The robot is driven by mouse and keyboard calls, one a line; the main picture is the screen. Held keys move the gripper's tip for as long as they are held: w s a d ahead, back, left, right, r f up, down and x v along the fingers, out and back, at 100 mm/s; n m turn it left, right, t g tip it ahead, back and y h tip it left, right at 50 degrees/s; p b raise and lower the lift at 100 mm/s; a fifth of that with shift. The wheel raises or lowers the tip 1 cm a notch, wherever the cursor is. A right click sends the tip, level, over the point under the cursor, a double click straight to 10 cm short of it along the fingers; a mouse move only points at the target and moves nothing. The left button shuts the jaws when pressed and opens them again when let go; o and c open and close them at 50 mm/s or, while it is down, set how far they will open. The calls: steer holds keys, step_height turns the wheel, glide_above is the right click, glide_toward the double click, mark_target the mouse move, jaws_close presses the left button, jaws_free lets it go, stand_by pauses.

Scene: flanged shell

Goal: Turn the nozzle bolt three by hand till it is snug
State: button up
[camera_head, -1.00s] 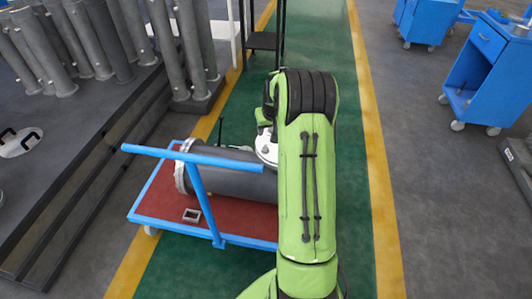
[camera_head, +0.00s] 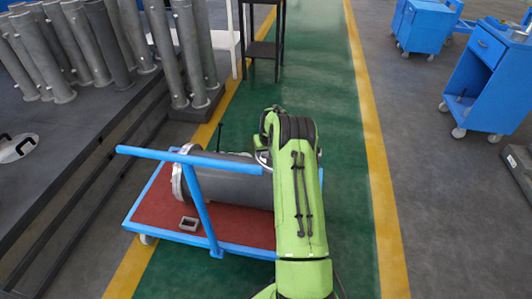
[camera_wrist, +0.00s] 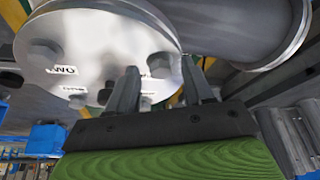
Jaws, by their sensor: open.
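The grey shell (camera_head: 232,186) lies on its side on a red-topped cart. Its pale nozzle flange (camera_head: 263,159) shows in the head view, partly behind my arm. In the wrist view the round nozzle cover (camera_wrist: 105,35) fills the upper left, with bolt heads near its rim and a label that seems to read "TWO". One bolt head (camera_wrist: 160,65) shows between and beyond my fingertips; which number it bears I cannot read. My gripper (camera_wrist: 163,75) is open, its two dark fingers apart at the plate's near edge. Contact with the bolt cannot be told.
Grey pipes (camera_head: 130,40) stand at the left, blue cabinets (camera_head: 490,75) at the right.

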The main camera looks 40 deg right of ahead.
steer(key=shift+c, duration=0.5)
jaws_close()
steer(key=shift+a+m, duration=0.1)
steer(key=shift+m, duration=0.2)
steer(key=m, duration=0.1)
steer(key=m+h, duration=0.1)
steer(key=m, duration=0.1)
steer(key=m+g, duration=0.1)
steer(key=shift+w+a, duration=0.2)
steer(key=shift+w, duration=0.1)
steer(key=m, duration=0.2)
steer(key=m+g+h, duration=0.1)
steer(key=m, duration=0.1)
steer(key=m+g, duration=0.1)
steer(key=m, duration=0.1)
steer(key=shift+w+a+r+b, duration=0.1)
steer(key=shift+w+r+b, duration=0.05)
steer(key=shift+w+b, duration=0.2)
steer(key=shift+m, duration=0.3)
steer(key=shift+o, duration=0.5)
jaws_free()
